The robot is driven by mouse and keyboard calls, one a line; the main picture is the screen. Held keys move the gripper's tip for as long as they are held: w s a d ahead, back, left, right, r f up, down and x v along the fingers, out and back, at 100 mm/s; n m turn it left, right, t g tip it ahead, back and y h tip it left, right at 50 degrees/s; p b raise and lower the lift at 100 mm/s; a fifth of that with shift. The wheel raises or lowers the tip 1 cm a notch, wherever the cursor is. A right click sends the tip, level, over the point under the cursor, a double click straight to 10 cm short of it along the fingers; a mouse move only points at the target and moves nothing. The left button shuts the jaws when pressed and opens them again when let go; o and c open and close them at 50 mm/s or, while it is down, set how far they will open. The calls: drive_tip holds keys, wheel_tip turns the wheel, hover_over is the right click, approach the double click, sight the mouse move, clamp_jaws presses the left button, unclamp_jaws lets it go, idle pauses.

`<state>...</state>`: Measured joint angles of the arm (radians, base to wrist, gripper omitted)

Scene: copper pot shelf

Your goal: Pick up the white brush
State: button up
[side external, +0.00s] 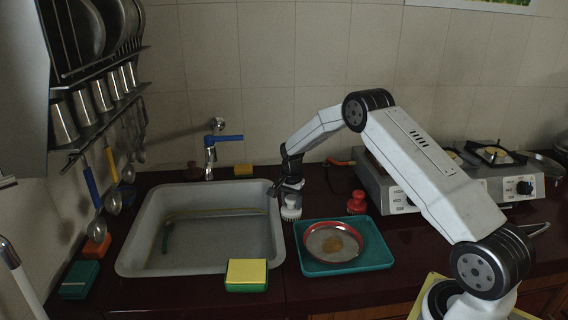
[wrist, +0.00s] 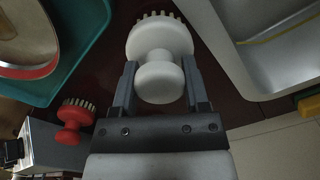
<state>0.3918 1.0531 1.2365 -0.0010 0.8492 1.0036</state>
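The white brush (side external: 291,212) stands upright at my gripper, bristles down, between the sink and the teal tray in the side view. Whether it touches the counter is hard to tell. In the wrist view the brush (wrist: 160,45) has a round white head with pale bristles and a rounded knob. My gripper (wrist: 160,66) has its two dark fingers spread wide, one on each side of the knob. The fingertips reach past the knob, with gaps beside the narrow neck. My gripper also shows in the side view (side external: 290,190), where its fingers are small and dark.
The teal tray (side external: 345,267) holds a red-rimmed plate (side external: 318,246). A red brush (side external: 356,203) stands behind it, near the stove (side external: 388,190). The grey sink (side external: 140,229) is left of my gripper, with a yellow-green sponge (side external: 246,275) at its front edge.

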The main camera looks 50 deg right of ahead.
sight(292, 197)
clamp_jaws()
drive_tip(key=shift+r, duration=0.2)
drive_tip(key=shift+r, duration=0.45)
wheel_tip(292, 197, up, 2)
drive_tip(key=shift+r, duration=0.1)
drive_tip(key=s+a+r, duration=0.2)
drive_tip(key=s+r, duration=0.2)
drive_tip(key=s, duration=0.2)
drive_tip(key=s+a+r, duration=0.2)
drive_tip(key=s+r, duration=0.3)
drive_tip(key=s, duration=0.2)
drive_tip(key=shift+s+a+r, duration=0.15)
drive_tip(key=shift+a+r, duration=0.1)
drive_tip(key=shift+a, duration=0.05)
